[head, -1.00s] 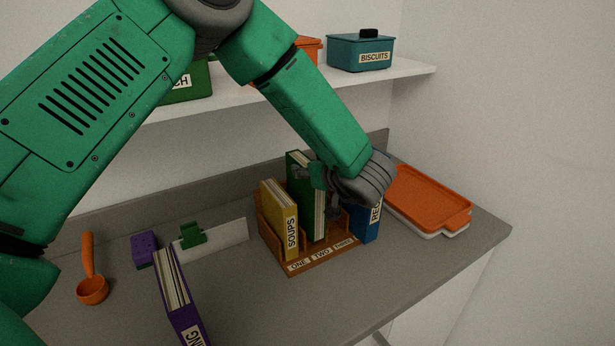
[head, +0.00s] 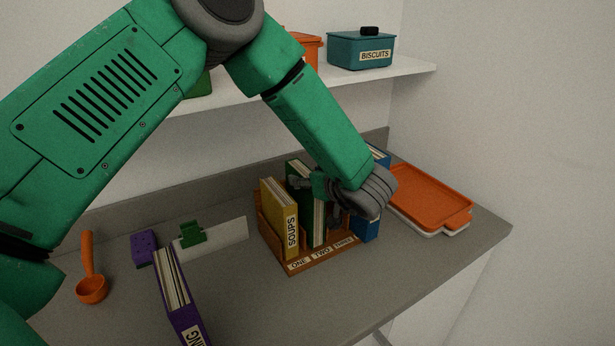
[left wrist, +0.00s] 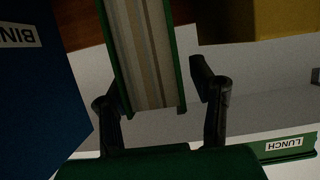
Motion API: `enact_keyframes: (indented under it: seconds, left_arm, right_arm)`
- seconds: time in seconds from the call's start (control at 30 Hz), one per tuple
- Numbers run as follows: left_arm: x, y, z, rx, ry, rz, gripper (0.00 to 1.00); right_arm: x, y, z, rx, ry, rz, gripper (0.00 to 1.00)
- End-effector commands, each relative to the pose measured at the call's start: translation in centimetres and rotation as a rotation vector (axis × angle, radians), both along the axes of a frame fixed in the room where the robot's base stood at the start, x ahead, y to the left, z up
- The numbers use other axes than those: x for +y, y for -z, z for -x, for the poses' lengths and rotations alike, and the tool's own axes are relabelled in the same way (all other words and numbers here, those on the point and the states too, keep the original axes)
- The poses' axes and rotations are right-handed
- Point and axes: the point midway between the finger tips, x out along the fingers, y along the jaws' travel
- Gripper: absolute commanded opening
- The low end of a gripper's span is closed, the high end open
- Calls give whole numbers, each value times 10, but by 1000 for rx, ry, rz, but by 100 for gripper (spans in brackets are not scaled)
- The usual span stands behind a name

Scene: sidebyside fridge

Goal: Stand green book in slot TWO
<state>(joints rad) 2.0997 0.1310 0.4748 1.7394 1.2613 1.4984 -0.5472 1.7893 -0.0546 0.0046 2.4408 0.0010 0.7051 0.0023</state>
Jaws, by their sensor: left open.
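The green book (head: 304,183) stands upright in the slot labelled TWO of the brown wooden rack (head: 300,269). The yellow SOUPS book (head: 283,215) stands to its left in slot ONE, and a blue book (head: 370,228) is to its right by slot THREE, partly hidden by my arm. My left gripper (head: 322,190) is open at the green book's near upper edge. In the left wrist view its two fingers (left wrist: 152,92) lie on either side of the green book (left wrist: 143,50), with a visible gap on the right side. My right gripper is not seen.
A purple book (head: 175,290), a purple block (head: 144,248), a green clip on a white card (head: 215,236) and an orange scoop (head: 91,288) are on the counter at left. An orange tray (head: 430,195) lies at right. A shelf with boxes (head: 360,50) is above.

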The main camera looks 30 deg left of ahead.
Motion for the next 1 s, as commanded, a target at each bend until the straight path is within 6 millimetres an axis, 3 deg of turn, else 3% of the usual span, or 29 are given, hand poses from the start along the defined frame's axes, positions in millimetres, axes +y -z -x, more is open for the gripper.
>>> enact_keyframes:
  seconds: [0.5,1.0]
  left_arm:
    - [-81,-37,42,0,2,-1,50]
    - [-91,-42,48,1,0,0,50]
  right_arm:
    - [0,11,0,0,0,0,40]
    - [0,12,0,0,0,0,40]
